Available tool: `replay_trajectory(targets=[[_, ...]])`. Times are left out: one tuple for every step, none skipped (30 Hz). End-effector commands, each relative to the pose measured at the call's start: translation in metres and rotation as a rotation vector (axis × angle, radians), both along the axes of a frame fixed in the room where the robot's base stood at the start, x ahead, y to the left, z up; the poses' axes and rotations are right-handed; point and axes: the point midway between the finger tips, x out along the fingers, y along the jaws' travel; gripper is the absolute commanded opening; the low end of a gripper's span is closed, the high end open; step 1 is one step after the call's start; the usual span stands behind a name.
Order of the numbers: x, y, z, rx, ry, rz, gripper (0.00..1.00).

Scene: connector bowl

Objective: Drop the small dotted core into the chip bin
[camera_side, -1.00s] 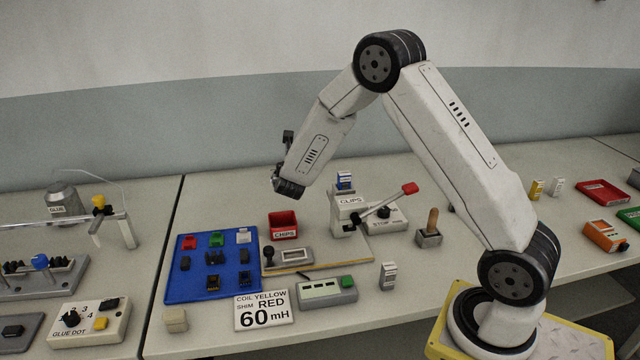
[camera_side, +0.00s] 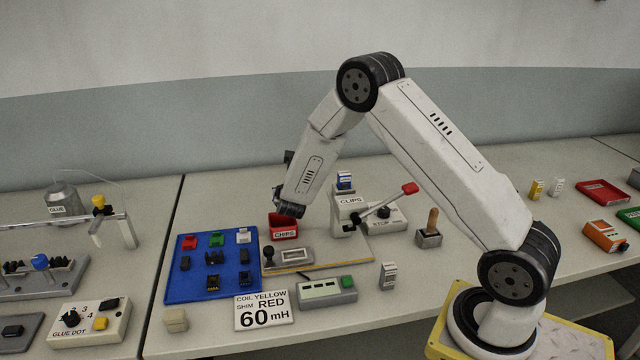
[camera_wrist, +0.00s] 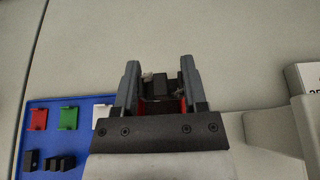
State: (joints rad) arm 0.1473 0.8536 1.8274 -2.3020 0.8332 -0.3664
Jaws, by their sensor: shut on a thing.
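The chip bin (camera_side: 284,231) is a small red box labelled CHIPS, standing just behind the blue tray's right side. My gripper (camera_side: 289,208) is directly above the bin, low over its rim. In the wrist view my gripper (camera_wrist: 160,85) is shut on a small dark core (camera_wrist: 161,88) held between its two grey fingers. Dots on the core are too small to make out. Some red of the bin shows behind and below the core in the wrist view. In the side view the core is hidden by my gripper.
A blue tray (camera_side: 180,285) with coloured and dark parts lies to the left. The CLIPS press (camera_side: 350,203) with its red-knobbed lever stands close on the right. A sign (camera_side: 264,311) reads coil yellow, shim red, 60 mH. The bench behind the bin is clear.

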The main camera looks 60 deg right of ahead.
Motion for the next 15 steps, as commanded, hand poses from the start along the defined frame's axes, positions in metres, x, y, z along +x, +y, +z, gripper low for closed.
replay_trajectory(targets=[[0.0001,-0.0001,-0.0025,0.0,0.0,0.0,0.0],[0.0002,0.0,-0.0036,0.0,0.0,0.0,0.0],[0.0,0.0,-0.0049,0.0,0.0,0.0,0.0],[0.0,0.0,-0.0056,0.0,0.0,0.0,0.0],[0.0,0.0,-0.0062,0.0,0.0,0.0,0.0],[0.0,0.0,-0.0068,0.0,0.0,0.0,0.0],[-0.0001,0.0001,-0.007,0.0,0.0,0.0,0.0],[0.0,0.0,-0.0071,0.0,0.0,0.0,0.0],[0.0,0.0,-0.0071,0.0,0.0,0.0,0.0],[0.0,0.0,-0.0071,-0.001,-0.001,0.0,0.0],[0.0,0.0,-0.007,0.0,0.0,0.0,0.0],[-0.0001,0.0001,-0.007,-0.001,-0.001,0.0,0.0],[-0.0001,0.0001,-0.007,-0.001,-0.001,0.0,0.0],[0.0,0.0,-0.0069,-0.001,-0.001,0.0,0.58],[0.0,0.0,-0.0069,-0.001,-0.001,0.0,0.71]])
